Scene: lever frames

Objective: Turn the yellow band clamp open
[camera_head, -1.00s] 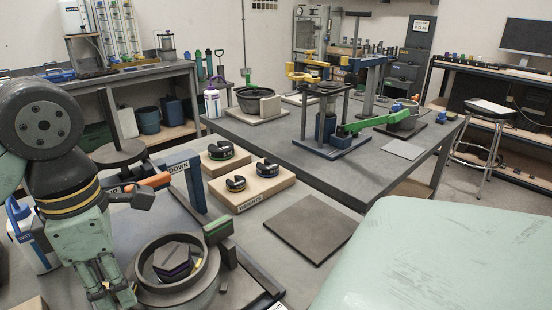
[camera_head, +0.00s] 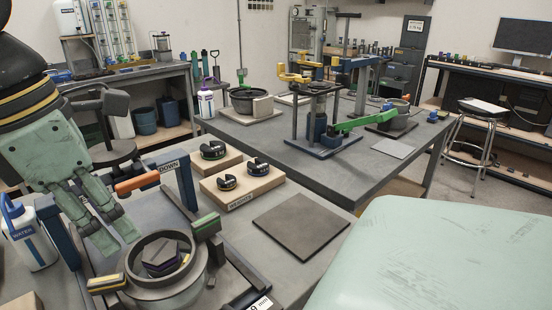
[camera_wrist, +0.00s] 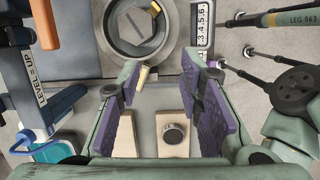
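The yellow-striped clamp handle (camera_head: 107,284) sticks out to the left from the dark round ring (camera_head: 127,262) on the bench. A green-striped handle (camera_head: 206,226) stands at the ring's far right side. My gripper (camera_head: 118,239) hangs above and left of the ring, fingers pointing down, apart from the yellow handle. In the wrist view my gripper (camera_wrist: 165,112) is open and empty, its purple pads well apart. The yellow handle (camera_wrist: 142,77) shows there beyond and between the fingers, below the ring (camera_wrist: 106,38).
An orange-handled lever (camera_head: 138,182) on a blue post marked DOWN stands behind the ring. A white water bottle (camera_head: 28,235) is at the left. A wooden weights block (camera_head: 240,190) and a flat dark plate (camera_head: 300,221) lie to the right.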

